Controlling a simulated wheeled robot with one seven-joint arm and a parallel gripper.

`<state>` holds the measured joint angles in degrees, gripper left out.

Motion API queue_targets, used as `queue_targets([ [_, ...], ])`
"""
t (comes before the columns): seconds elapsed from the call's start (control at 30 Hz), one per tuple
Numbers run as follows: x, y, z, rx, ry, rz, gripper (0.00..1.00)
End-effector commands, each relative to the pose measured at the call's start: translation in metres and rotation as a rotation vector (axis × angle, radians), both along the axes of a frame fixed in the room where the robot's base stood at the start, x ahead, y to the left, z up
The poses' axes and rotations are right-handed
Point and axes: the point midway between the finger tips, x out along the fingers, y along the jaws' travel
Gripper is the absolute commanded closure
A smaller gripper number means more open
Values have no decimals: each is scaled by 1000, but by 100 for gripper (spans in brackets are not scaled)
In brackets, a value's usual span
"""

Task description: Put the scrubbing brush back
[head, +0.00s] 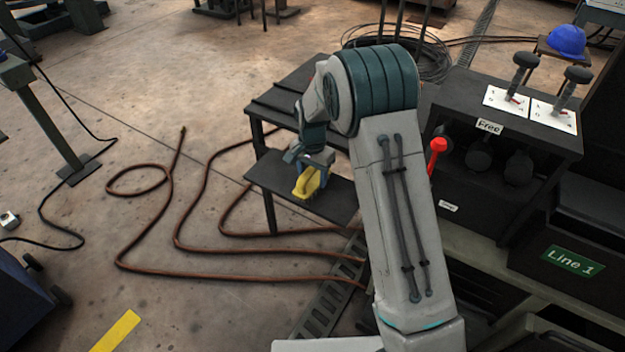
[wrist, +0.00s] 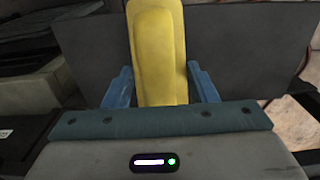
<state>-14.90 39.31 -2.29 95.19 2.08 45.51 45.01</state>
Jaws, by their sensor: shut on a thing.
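The yellow scrubbing brush (head: 307,184) is in my gripper (head: 305,170), above or at the dark lower shelf (head: 335,197) of a small table. In the wrist view, the brush's yellow back (wrist: 158,50) stands between the two blue fingers of my gripper (wrist: 161,85), which are shut on it. Dark bristles show faintly below the brush in the head view. I cannot tell whether the bristles touch the shelf. My gripper and arm hide part of the shelf and table.
The table's dark upper top (head: 285,95) lies just behind my gripper. A brown hose (head: 175,225) loops over the floor at left. A dark console (head: 535,125) with levers and a red handle (head: 437,148) stands to the right of my arm. A blue helmet (head: 567,40) sits at the back right.

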Motion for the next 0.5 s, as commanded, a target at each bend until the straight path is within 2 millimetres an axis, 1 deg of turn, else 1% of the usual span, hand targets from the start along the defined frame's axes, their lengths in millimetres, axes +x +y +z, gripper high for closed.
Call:
queue_targets([
  [0.03,0,0,-11,-1,3,0,73],
  [0.1,0,0,-18,0,1,0,73],
  [0.37,0,0,-19,0,0,0,73],
  [0.47,0,0,-22,0,0,0,73],
  [0.5,0,0,-22,0,0,0,42],
])
